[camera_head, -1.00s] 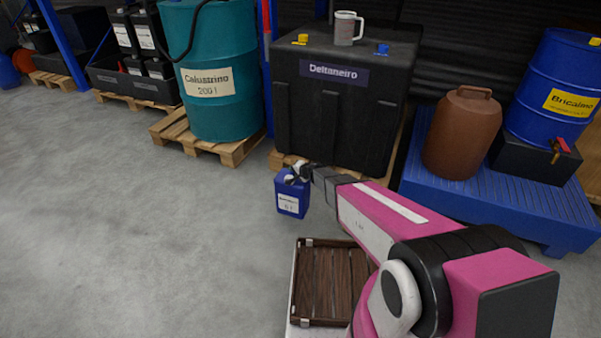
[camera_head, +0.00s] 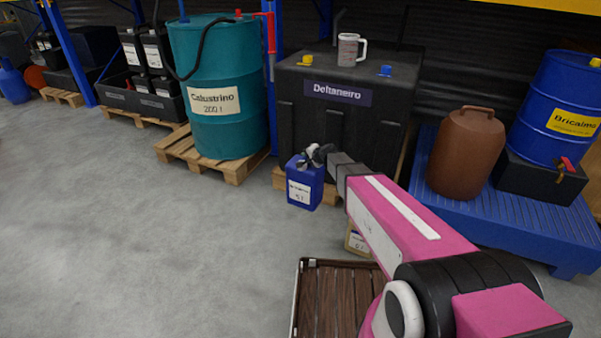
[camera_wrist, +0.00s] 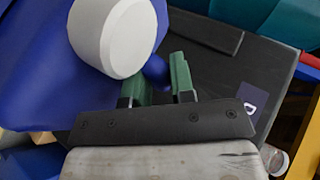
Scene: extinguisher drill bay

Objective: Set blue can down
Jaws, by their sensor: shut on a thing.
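The blue can (camera_head: 304,190) has a white label on its front and hangs or stands upright before the pallet under the black Deltaneiro tank. My gripper (camera_head: 318,153) is at its top and shut on it. In the wrist view the blue can (camera_wrist: 40,70) fills the left side, with its large white cap (camera_wrist: 112,35) beside the green fingers of my gripper (camera_wrist: 163,78). The fingers partly hide the spot they grip. I cannot tell whether the can's bottom touches the floor.
The black tank (camera_head: 340,125) stands behind the can. A teal drum (camera_head: 222,135) on a wooden pallet (camera_head: 235,170) is left. A blue spill platform (camera_head: 500,225) is right. A brown slatted crate (camera_head: 330,300) and a partly hidden pale can (camera_head: 354,241) are nearer. Grey floor (camera_head: 150,250) is clear at left.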

